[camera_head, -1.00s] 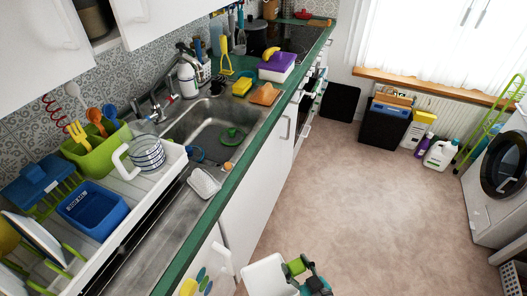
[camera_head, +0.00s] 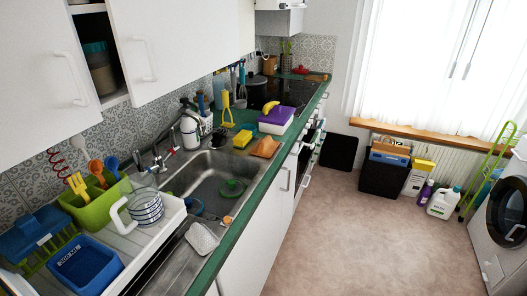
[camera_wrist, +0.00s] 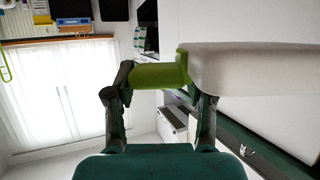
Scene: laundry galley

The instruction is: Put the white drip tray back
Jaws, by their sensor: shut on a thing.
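My gripper (camera_wrist: 160,86) shows only in the wrist view and is shut on a green handle-like part (camera_wrist: 152,76). This part joins a smooth white piece, which I take for the white drip tray (camera_wrist: 255,68). The white piece reaches out to the right edge of the wrist view, so its far end is hidden. The head view shows neither my gripper nor the held piece. There, a white dish rack (camera_head: 128,246) stands on the counter left of the sink, with a dark strip along its front side.
The rack holds a green cutlery holder (camera_head: 98,208), a blue tub (camera_head: 84,268) and striped dishes (camera_head: 146,208). The sink (camera_head: 205,178) lies beyond. A white sponge-like block (camera_head: 202,238) lies near the green counter edge. The floor (camera_head: 345,235) right of the cabinets is clear.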

